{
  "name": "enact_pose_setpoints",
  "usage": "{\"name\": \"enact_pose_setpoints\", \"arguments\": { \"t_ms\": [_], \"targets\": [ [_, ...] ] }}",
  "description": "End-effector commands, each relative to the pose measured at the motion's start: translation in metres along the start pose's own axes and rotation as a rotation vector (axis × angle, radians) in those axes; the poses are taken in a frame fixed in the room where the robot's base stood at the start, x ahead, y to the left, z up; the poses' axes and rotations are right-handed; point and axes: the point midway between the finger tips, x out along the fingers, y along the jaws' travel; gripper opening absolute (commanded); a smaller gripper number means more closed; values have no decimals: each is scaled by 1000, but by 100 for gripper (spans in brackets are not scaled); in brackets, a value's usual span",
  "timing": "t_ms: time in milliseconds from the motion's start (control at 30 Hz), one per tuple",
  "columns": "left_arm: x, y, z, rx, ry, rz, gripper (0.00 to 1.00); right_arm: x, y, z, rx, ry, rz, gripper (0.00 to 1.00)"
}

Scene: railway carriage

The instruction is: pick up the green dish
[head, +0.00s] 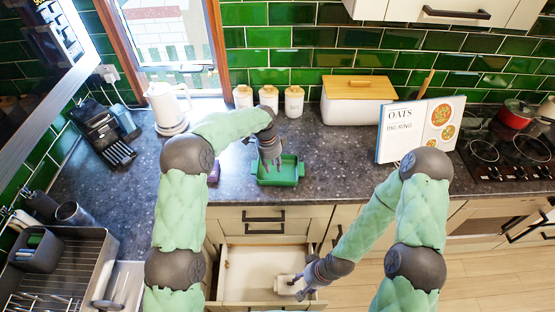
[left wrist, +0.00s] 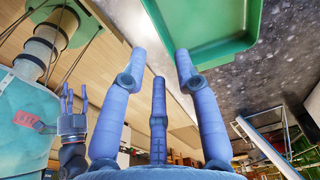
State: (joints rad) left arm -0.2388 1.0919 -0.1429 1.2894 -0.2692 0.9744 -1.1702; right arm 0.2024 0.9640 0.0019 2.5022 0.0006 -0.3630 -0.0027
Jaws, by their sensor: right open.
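The green dish (head: 290,178) is a shallow rectangular tray. It sits upright on the dark speckled counter, near the front edge. My left gripper (head: 270,160) is over the dish's left part, fingers pointing down. In the left wrist view, the spread fingers of my left gripper (left wrist: 158,68) hold nothing between them. The dish (left wrist: 205,35) is beyond the fingertips there, and one fingertip overlaps its near corner. I cannot tell whether they touch. My right gripper (head: 290,284) is open, low by the open drawer (head: 237,275).
A white kettle (head: 167,105) and a small purple item (head: 214,172) lie left of the dish. White canisters (head: 294,101) and a wood-lidded bread box (head: 356,101) stand behind. An open cookbook (head: 420,128) is at right, near the hob (head: 505,150). The counter right of the dish is clear.

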Motion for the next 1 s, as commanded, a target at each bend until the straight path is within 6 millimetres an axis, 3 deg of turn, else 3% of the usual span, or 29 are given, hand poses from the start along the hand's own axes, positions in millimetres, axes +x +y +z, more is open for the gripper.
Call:
{"name": "enact_pose_setpoints", "arguments": {
  "t_ms": [400,667,1000],
  "targets": [
    [48,0,-1,3,-2,2,31,-1,0,1,0,-3,0,48],
    [64,1,-2,2,-1,2,31,-3,-1,1,0,-2,0,48],
    [104,3,-5,2,-2,2,31,-6,-2,1,0,-2,0,48]
  ]
}}
